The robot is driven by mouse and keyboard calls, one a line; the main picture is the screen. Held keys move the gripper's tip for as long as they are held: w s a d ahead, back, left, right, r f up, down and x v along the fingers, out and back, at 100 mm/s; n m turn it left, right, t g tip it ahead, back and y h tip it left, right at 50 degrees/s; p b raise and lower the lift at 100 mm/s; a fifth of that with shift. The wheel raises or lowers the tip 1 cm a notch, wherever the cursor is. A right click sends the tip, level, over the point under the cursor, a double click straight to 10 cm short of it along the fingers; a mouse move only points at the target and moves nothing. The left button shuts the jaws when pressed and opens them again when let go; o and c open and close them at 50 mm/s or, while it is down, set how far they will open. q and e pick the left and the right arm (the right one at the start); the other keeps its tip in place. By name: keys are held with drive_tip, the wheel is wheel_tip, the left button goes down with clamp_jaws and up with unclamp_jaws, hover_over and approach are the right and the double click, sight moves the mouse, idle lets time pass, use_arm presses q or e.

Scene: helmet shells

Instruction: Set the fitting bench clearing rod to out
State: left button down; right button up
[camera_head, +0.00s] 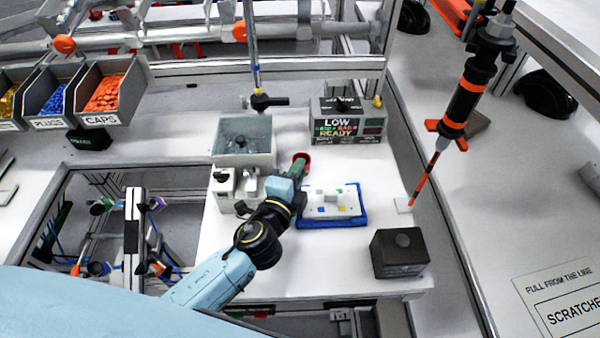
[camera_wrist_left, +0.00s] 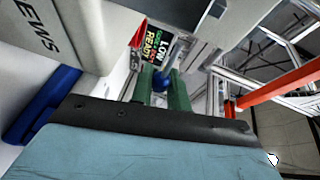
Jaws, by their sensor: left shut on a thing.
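My left gripper (camera_head: 298,167) reaches over the white fitting bench (camera_head: 377,172), between a grey open-topped box and a blue tray. In the left wrist view its green fingers (camera_wrist_left: 163,90) are closed around a small round blue knob (camera_wrist_left: 161,80). The rod itself is not clearly visible, so I cannot tell how far in or out it sits. A red round part (camera_head: 306,158) shows just beyond the fingers. A sign box (camera_head: 347,128) reading LOW and READY stands behind. My right gripper is not in view.
The grey box (camera_head: 228,160) stands left of the gripper. The blue tray (camera_head: 334,221) holding a white piece lies to the right. A dark box (camera_head: 399,262) stands at the front right. An orange-black tool (camera_head: 462,104) hangs at the right. Bins of plugs and caps (camera_head: 107,100) sit at left.

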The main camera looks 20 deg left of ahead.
use_arm(q)
drive_tip(key=shift+d, duration=0.25)
drive_tip(key=shift+a, duration=0.1)
drive_tip(key=c, duration=1.6)
unclamp_jaws()
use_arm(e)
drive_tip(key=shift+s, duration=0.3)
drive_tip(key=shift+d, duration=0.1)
